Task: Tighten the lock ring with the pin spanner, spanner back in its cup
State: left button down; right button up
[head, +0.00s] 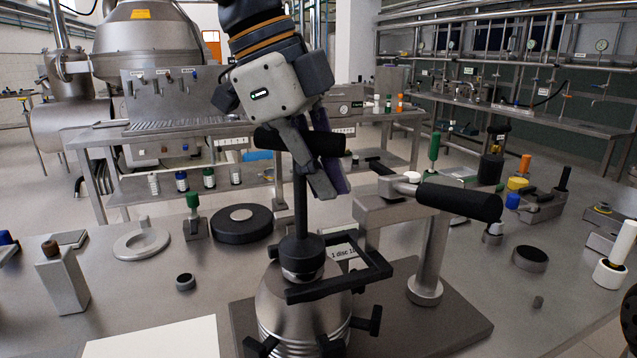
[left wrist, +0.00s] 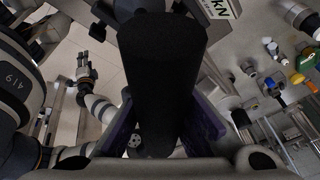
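The pin spanner, with a black T-shaped handle and long stem (head: 301,208), stands upright over the metal bowl (head: 287,306). Its wide dark foot is at the bowl's top. The lock ring under it is mostly hidden, so I cannot tell whether pins sit in it. My left gripper (head: 318,178) comes from above with its fingers around the handle. In the left wrist view the black grip (left wrist: 162,80) lies between the purple finger pads. My right gripper (left wrist: 90,32) is small in the left wrist view; its opening is unclear. I cannot identify the spanner's cup.
A bent black bar (head: 345,283) crosses beside the bowl's top. A metal post (head: 430,255) with a thick black handle (head: 460,201) stands close right. White paper (head: 160,340) lies in front.

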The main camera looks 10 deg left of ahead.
pick_arm(q)
jog(key=n+t+y, duration=0.1)
jog(key=n, duration=0.3)
jog(key=w+a+n+t+y, duration=0.1)
jog(key=n, duration=0.3)
jog(key=w+n+y, duration=0.1)
jog(key=n, duration=0.3)
jog(key=shift+a+f+n+t, duration=0.1)
jog(key=shift+a+n+t, duration=0.2)
jog(key=shift+a+t, duration=0.1)
jog(key=shift+d+f, duration=0.1)
jog(key=shift+f, duration=0.35)
jog(key=m, duration=0.1)
jog(key=m+h, duration=0.1)
jog(key=m, duration=0.1)
jog(key=shift+s+d+f+m, duration=0.1)
jog(key=shift+s+d+m, duration=0.1)
jog(key=shift+d+m, duration=0.15)
jog(key=m, duration=0.2)
jog(key=m+g+h, duration=0.1)
jog(key=shift+s+d, duration=0.2)
jog(key=shift+d, duration=0.05)
